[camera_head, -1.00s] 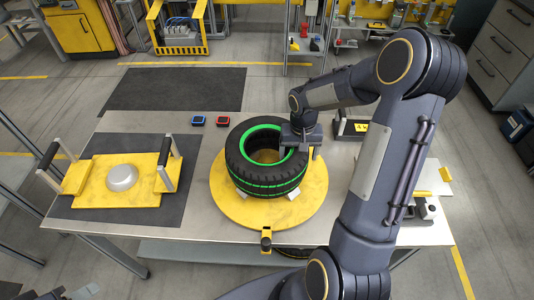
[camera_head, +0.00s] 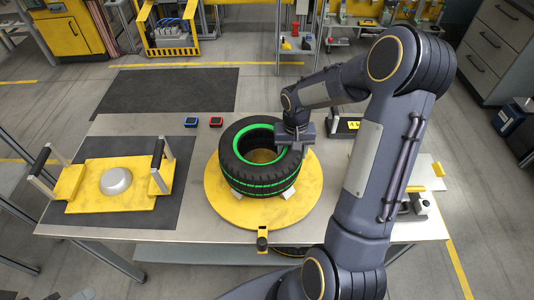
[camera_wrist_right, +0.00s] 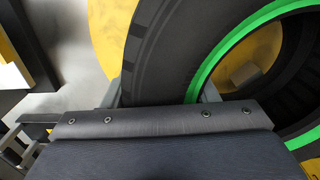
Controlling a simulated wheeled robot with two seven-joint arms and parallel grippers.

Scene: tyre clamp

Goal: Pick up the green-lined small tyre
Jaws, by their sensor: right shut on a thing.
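The green-lined small tyre (camera_head: 262,183) is black with green rings and lies on its side over the round yellow plate (camera_head: 221,206). I cannot tell whether it touches the plate. My right gripper (camera_head: 288,147) reaches down at the tyre's right rim and is shut on its wall. In the right wrist view, the fingers (camera_wrist_right: 168,92) straddle the tyre wall (camera_wrist_right: 165,50), one on the tread side and one inside the green rim. The fingertips are hidden behind the gripper body and the tyre. My left gripper is out of view.
A yellow board with two handles (camera_head: 85,190) and a grey dome (camera_head: 116,181) lies at the left. A blue device (camera_head: 191,122) and a red one (camera_head: 216,122) sit behind the tyre. White blocks (camera_head: 288,194) stand on the plate. A yellow-marked box (camera_head: 345,127) is at the right.

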